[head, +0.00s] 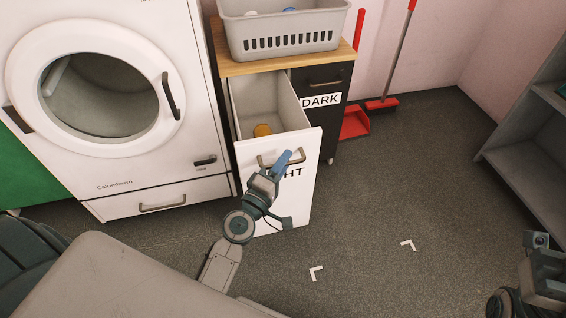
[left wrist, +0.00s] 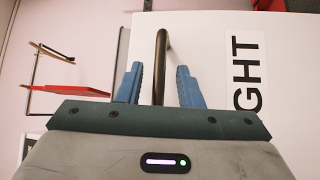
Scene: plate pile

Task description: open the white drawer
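The white drawer (head: 299,205) carries a label ending in "GHT", partly covered by my gripper. It stands pulled well out of the cabinet, and its grey inside with an orange item (head: 262,130) shows. Its bar handle (head: 266,163) is on the front panel. My left gripper (head: 285,160) is at the handle. In the left wrist view, its two blue fingers (left wrist: 160,88) are apart, with the handle (left wrist: 161,50) between them and gaps on both sides. Only part of my right arm shows at the lower right; its fingers are out of view.
A grey basket (head: 282,40) stands on the wooden cabinet top. A shut dark drawer (head: 318,77) labelled DARK is beside the white one. A white washing machine (head: 100,180) is left, a red dustpan (head: 354,124) and broom right. The floor in front right is clear.

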